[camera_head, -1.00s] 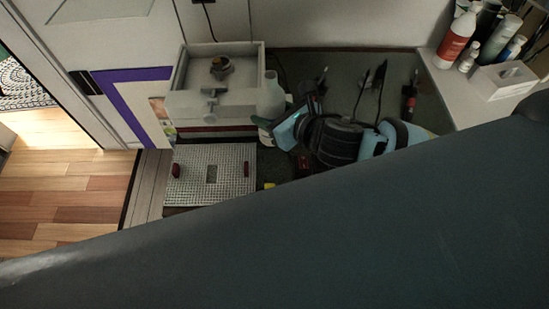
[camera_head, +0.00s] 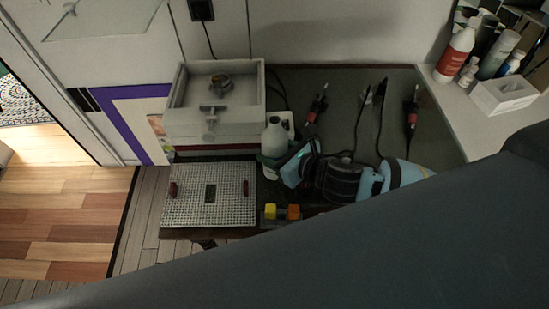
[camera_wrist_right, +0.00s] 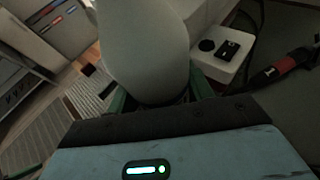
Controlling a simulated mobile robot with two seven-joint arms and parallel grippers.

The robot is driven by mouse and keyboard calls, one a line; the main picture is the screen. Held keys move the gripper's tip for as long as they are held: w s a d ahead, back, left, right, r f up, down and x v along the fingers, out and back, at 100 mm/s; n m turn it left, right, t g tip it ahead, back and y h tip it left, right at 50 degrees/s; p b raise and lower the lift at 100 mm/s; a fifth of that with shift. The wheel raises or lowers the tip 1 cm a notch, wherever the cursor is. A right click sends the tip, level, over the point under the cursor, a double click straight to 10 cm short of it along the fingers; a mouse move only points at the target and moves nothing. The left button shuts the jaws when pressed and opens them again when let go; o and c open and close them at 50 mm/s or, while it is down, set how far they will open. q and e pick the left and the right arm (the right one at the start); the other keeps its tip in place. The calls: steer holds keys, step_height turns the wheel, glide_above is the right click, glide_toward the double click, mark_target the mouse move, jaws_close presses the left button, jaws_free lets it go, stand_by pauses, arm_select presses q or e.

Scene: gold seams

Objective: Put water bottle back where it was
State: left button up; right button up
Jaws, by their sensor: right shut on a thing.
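The water bottle is a pale grey, smooth bottle (camera_head: 274,139) with a narrow neck. It stands roughly upright just right of the white sink-like box. My right gripper (camera_head: 270,160) is shut on its lower part, with the arm reaching in from the right. In the right wrist view, the bottle (camera_wrist_right: 145,45) fills the upper middle between green fingers (camera_wrist_right: 160,95). My left gripper is not in view.
The white box (camera_head: 187,128) stands left of the bottle, with a metal grid plate (camera_head: 208,212) in front. A small white device (camera_wrist_right: 222,48) is close behind the bottle. Red-handled tools (camera_head: 317,108) lie behind my arm. Yellow and orange blocks (camera_head: 282,212) are near the front.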

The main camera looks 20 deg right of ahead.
steer(key=shift+f+b, duration=0.45)
steer(key=shift+f, duration=1.3)
steer(key=shift+f, duration=0.25)
steer(key=o, duration=1.1)
steer(key=shift+r, duration=0.3)
steer(key=v, duration=1.2)
steer(key=shift+f, duration=0.1)
